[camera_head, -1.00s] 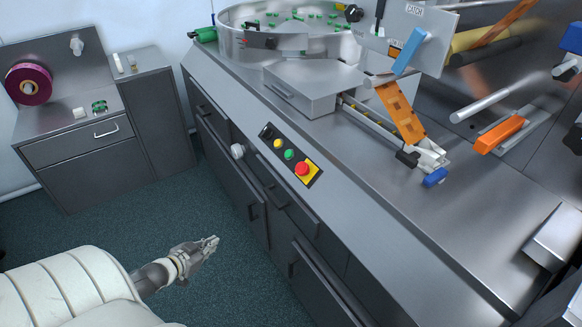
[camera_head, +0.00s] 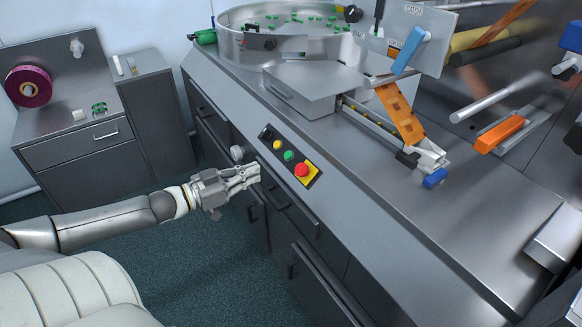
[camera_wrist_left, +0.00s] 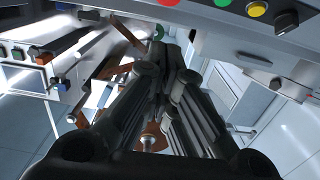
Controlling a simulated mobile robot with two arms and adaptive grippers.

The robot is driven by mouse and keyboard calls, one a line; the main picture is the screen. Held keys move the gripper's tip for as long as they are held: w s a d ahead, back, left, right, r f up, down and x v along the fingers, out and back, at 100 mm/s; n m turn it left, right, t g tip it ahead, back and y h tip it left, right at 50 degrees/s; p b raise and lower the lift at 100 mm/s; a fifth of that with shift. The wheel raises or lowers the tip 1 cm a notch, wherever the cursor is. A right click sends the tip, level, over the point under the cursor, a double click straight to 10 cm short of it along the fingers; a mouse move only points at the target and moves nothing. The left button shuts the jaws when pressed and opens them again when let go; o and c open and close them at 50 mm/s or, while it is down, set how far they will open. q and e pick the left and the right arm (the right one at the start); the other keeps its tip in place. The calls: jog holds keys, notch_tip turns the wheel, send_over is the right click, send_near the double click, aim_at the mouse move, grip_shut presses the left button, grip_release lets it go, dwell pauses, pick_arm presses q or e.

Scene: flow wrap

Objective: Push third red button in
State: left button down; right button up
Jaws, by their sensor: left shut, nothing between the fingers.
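My left gripper (camera_head: 256,172) is shut and empty, left of the panel and apart from the red button. In the left wrist view the fingers (camera_wrist_left: 172,60) are together; the green button (camera_wrist_left: 222,3) and yellow button (camera_wrist_left: 257,8) show at the top edge. My right gripper is not in view.
A black knob (camera_head: 266,133) is at the panel's far end. Drawer handles (camera_head: 279,197) stick out of the machine front below the panel. A grey cabinet (camera_head: 70,150) with a purple roll (camera_head: 29,84) stands at the left. Floor between is clear.

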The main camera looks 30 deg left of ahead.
aim_at(303, 167)
pick_arm(q)
jog(key=f+b+x, duration=0.2)
jog(key=x, duration=1)
jog(key=shift+w+f, duration=0.2)
jog(key=shift+f, duration=0.25)
jog(key=shift+w+d+f+b, duration=0.2)
jog(key=shift+w+f+b, duration=0.25)
jog(key=shift+f+b, duration=0.25)
jog(key=shift+f, duration=0.1)
